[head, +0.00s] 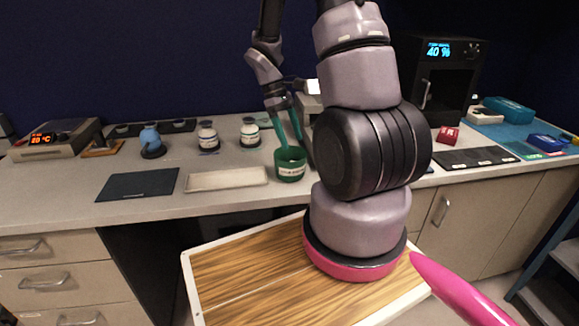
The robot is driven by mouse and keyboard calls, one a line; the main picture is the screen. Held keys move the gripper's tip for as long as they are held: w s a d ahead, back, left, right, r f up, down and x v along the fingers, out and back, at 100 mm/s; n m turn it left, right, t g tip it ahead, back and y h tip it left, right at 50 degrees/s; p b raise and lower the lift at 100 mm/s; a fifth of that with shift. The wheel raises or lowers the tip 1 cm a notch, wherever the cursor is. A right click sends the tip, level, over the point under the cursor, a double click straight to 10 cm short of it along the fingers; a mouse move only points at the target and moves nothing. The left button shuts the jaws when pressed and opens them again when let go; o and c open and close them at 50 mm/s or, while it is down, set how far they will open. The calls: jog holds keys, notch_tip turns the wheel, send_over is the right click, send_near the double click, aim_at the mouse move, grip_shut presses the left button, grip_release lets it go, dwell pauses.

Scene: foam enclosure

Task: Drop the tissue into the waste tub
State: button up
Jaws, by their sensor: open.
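The green waste tub (290,171) stands on the grey counter near the middle of the head view, with a pale label on its front. My gripper (284,142) points down at the tub, its teal fingers apart and their tips around the tub's rim. Whether the tips are inside the tub or just behind or above it cannot be told. No tissue can be made out, either between the fingers or on the counter. The inside of the tub is mostly hidden.
Left of the tub are two white bottles (208,137), a blue flask (150,141), a dark mat (138,184) and a pale tray (227,179). A black oven-like box (440,80) stands at the right. My arm hides the counter right of the tub.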

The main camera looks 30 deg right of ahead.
jog(key=v, duration=0.9)
jog(key=s+a+r+m+t+y, duration=0.2)
jog(key=s+a+r+m+t, duration=0.2)
jog(key=s+r, duration=0.4)
jog(key=s+a+r+m+t+y, duration=0.2)
jog(key=s+a+r+m+t, duration=0.3)
jog(key=r, duration=0.9)
jog(key=s+m+t, duration=0.1)
jog(key=s+t, duration=0.1)
jog(key=s, duration=0.1)
jog(key=shift+s, duration=0.2)
dwell(0.5)
